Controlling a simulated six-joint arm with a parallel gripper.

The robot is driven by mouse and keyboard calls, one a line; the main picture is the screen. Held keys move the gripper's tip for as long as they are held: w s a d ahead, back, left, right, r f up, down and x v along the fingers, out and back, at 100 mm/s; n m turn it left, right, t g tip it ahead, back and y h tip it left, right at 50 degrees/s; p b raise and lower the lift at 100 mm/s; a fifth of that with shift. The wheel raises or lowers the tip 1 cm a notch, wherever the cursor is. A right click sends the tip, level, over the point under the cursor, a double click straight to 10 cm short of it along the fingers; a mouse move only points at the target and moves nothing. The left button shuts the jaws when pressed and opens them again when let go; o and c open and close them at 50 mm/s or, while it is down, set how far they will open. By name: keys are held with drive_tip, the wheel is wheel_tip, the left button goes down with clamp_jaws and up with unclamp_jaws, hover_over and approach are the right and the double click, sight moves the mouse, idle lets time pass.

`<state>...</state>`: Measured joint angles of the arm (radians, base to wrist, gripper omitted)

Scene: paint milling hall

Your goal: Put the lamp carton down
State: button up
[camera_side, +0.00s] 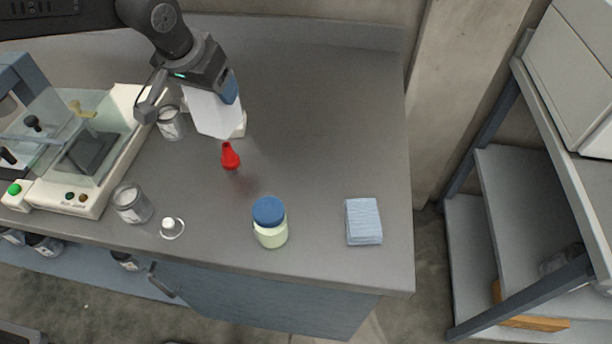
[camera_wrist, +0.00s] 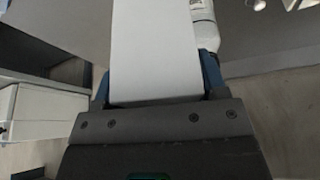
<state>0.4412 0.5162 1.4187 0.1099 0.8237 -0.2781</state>
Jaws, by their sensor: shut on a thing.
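The lamp carton is a plain white box (camera_side: 207,116) at the back left of the bench in the side view. My gripper (camera_side: 214,94) is shut on it, with the box hanging down from the jaws. In the wrist view the white carton (camera_wrist: 154,50) fills the space between the blue fingers of my gripper (camera_wrist: 157,88). I cannot tell whether the carton's lower end touches the bench or is just above it. A pale object (camera_side: 240,126) shows partly behind its lower right edge.
A blue-lidded jar (camera_side: 269,222) and folded cloth (camera_side: 363,221) are nearer the front. The back right is clear.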

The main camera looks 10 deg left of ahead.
drive_tip(key=shift+s+d+f+m+g+h, duration=0.1)
drive_tip(key=shift+d+f+m+g+h, duration=0.2)
drive_tip(key=shift+d+f+m, duration=1.45)
drive_tip(key=shift+s+d+f+m+g+h, duration=0.1)
drive_tip(key=shift+d+f+m+h, duration=0.35)
drive_tip(key=shift+d+f, duration=2.55)
drive_tip(key=shift+s+d+f+m+g+h, duration=0.1)
drive_tip(key=shift+d+f+m+g+h, duration=0.2)
drive_tip(key=shift+d+f+m, duration=2)
drive_tip(key=d+r+n, duration=0.1)
drive_tip(key=d+n, duration=0.1)
drive_tip(key=shift+r+n, duration=0.3)
drive_tip(key=shift+r, duration=0.1)
drive_tip(key=o, duration=0.9)
drive_tip(key=shift+f, duration=0.1)
drive_tip(key=shift+o, duration=0.2)
drive_tip(key=v, duration=1.2)
